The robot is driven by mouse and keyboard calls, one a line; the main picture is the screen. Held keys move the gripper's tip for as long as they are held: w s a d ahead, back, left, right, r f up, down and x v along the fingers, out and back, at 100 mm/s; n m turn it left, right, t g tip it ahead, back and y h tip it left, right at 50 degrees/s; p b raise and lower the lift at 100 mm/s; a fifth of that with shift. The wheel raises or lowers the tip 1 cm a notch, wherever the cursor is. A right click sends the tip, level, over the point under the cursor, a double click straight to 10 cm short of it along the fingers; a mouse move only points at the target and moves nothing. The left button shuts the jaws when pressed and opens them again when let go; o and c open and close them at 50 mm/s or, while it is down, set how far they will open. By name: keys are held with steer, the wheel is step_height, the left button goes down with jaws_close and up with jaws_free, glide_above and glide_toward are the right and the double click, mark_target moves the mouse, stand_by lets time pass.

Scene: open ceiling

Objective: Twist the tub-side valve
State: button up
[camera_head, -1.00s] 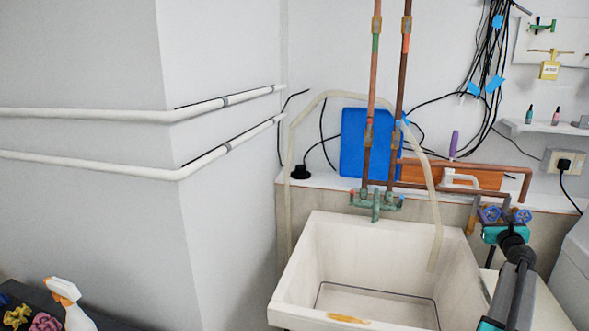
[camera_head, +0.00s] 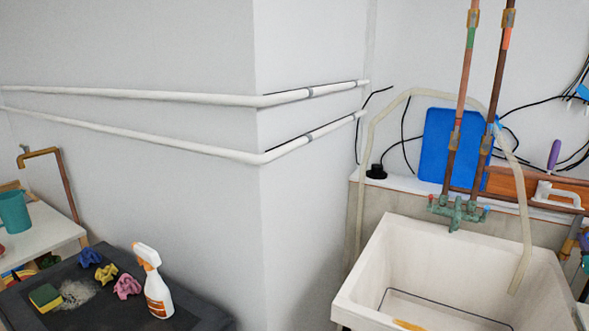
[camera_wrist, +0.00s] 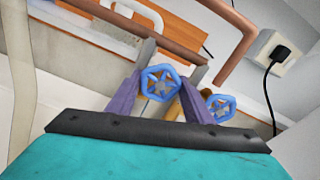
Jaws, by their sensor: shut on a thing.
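Two blue valve wheels show in the wrist view. The left one, the tub-side valve (camera_wrist: 160,83), sits between the purple fingers of my gripper (camera_wrist: 159,92), which is shut on it. The other blue valve wheel (camera_wrist: 220,107) is just to the right, beside the right finger. The fingers hide part of the pipework behind the wheels. In the head view the white tub (camera_head: 375,270) stands at the lower right; my gripper is not clearly visible there.
A copper pipe (camera_wrist: 130,27) crosses above the valves, close to the fingers. A black plug (camera_wrist: 280,53) in a wall socket is at the right. A pale hose (camera_head: 522,220) hangs into the tub. A spray bottle (camera_head: 154,285) stands on a dark surface at lower left.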

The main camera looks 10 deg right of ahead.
steer(key=shift+s+d+n+b, duration=0.15)
steer(key=shift+n+b, duration=2.05)
steer(key=shift+b, duration=0.6)
steer(key=shift+r+n+b, duration=0.15)
steer(key=shift+n+b, duration=2.75)
steer(key=shift+b, duration=0.65)
steer(key=shift+n+b, duration=1.6)
steer(key=shift+b, duration=0.45)
steer(key=shift+n+b, duration=0.3)
steer(key=shift+b, duration=0.2)
